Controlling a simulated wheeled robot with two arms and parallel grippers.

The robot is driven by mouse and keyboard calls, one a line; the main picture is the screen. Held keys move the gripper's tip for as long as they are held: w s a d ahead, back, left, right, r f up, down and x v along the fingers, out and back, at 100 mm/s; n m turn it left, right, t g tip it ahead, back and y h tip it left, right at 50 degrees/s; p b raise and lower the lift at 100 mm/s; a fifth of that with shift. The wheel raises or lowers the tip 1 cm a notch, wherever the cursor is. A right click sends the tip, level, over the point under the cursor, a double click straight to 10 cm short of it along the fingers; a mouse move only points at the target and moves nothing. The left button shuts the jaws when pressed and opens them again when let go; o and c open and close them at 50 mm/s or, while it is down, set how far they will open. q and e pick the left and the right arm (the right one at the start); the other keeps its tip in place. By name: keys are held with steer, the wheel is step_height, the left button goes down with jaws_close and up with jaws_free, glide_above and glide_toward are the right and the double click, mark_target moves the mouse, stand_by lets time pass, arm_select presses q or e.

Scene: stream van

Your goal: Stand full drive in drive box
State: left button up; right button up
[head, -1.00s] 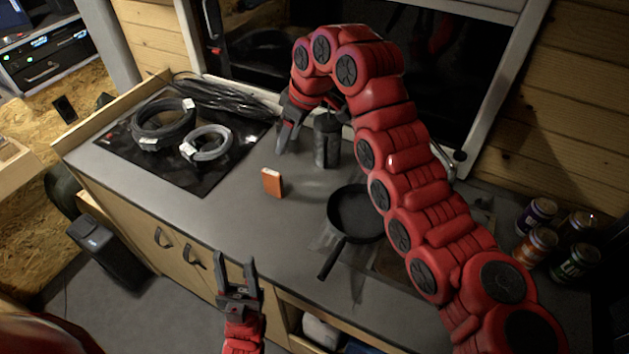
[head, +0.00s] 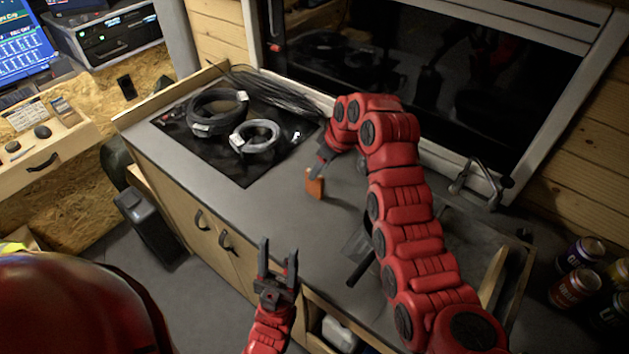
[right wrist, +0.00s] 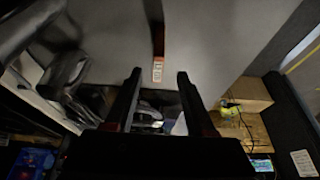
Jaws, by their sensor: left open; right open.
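A small orange block, which looks like the drive (head: 315,188), stands upright on the grey counter. My right gripper (head: 319,168) is open right beside its top in the head view. In the right wrist view the drive (right wrist: 158,68), with a pale label on its end, shows between and just beyond the open fingertips (right wrist: 159,75). I cannot tell whether they touch it. My left gripper (head: 277,262) is open and empty, in front of the counter's front edge. I cannot make out a drive box for certain.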

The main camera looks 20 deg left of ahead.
mark_target(314, 184)
steer(key=shift+p+x, duration=1.55)
steer(key=shift+x, duration=0.7)
steer(key=shift+w+a+f, duration=0.25)
steer(key=shift+w+f, duration=0.05)
steer(key=shift+f, duration=0.25)
jaws_close()
